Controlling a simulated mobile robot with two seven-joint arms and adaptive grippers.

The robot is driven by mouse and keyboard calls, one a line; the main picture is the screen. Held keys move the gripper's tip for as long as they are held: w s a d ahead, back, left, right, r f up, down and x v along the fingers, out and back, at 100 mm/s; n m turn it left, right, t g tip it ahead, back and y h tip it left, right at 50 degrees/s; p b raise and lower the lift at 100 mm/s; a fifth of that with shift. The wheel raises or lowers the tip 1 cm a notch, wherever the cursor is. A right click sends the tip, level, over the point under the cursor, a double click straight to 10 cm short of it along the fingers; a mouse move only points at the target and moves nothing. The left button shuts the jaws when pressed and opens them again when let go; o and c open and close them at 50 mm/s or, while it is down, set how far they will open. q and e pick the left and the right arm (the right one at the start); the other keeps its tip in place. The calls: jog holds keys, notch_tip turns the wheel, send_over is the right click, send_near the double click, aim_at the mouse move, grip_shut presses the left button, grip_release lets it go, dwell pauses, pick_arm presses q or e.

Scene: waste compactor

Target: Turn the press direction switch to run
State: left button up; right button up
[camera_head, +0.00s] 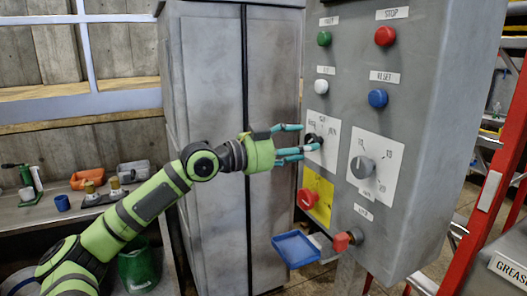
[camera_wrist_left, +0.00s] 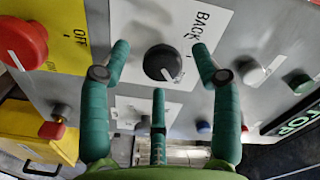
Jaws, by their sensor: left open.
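The press direction switch (camera_head: 311,138) is a dark round knob on a white plate on the grey control panel. In the left wrist view the black knob (camera_wrist_left: 163,63) carries a white mark, and the word BACK is readable beside it. I cannot tell which setting the mark points to. My left gripper (camera_head: 305,138) is open, with its teal fingers pointing at the panel. In the left wrist view the gripper (camera_wrist_left: 160,52) has fingertips on both sides of the knob and a third finger below it in the picture. Contact with the knob is unclear. My right gripper is not seen.
A grey dial (camera_head: 362,167) sits right of the switch. A red rotary knob (camera_head: 307,199) on a yellow plate is below. Green (camera_head: 324,38), white (camera_head: 321,87), red (camera_head: 385,36) and blue (camera_head: 377,98) buttons are above. A blue tray (camera_head: 296,249) is below the panel.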

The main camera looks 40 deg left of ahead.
pick_arm(q)
jog(key=v, duration=1)
jog(key=shift+f, duration=0.1)
dwell(0.5)
